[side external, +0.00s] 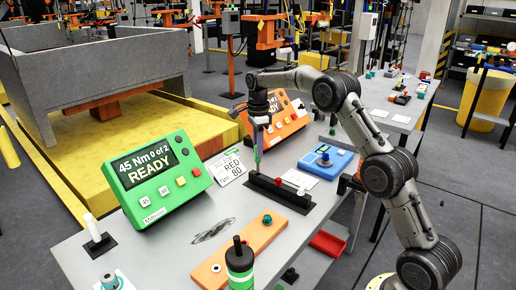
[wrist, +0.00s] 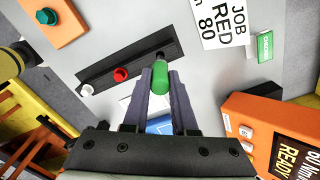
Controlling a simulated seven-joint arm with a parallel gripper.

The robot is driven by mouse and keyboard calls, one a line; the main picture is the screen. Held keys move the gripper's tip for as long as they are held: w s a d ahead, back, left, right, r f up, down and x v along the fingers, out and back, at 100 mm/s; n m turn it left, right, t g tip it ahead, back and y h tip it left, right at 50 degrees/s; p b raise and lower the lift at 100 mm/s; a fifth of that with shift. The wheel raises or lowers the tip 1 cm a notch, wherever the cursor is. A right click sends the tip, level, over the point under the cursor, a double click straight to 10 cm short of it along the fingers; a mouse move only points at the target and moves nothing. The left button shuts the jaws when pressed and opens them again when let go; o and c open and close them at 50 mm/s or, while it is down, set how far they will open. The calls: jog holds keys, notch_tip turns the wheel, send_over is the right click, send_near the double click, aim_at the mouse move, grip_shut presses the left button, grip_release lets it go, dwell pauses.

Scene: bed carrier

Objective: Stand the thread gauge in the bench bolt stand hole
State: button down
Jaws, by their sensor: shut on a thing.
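The thread gauge, with a green handle (wrist: 161,82) and a dark tip, is between the fingertips of my gripper (wrist: 160,72), which is shut on it. In the side view my gripper (side external: 258,141) points down and the gauge's green part (side external: 257,157) shows below it, roughly upright. The bench bolt stand is a long black bar (side external: 278,191); it also shows in the wrist view (wrist: 140,63). The gauge's tip is at the bar's left end in the side view. I cannot tell whether it is in a hole. A red piece (wrist: 121,74) and a white piece (wrist: 87,89) stand in the bar.
A JOB RED 80 card (side external: 231,166) lies behind the stand. A green READY box (side external: 155,179) is left, an orange one (side external: 288,119) behind, a blue device (side external: 325,161) right.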

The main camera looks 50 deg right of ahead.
aim_at(258, 161)
jog(key=shift+f, duration=2.5)
jog(key=c, duration=0.6)
grip_release()
jog(key=shift+c, duration=0.2)
notch_tip(258, 161, up, 14)
jog(key=shift+f, duration=0.1)
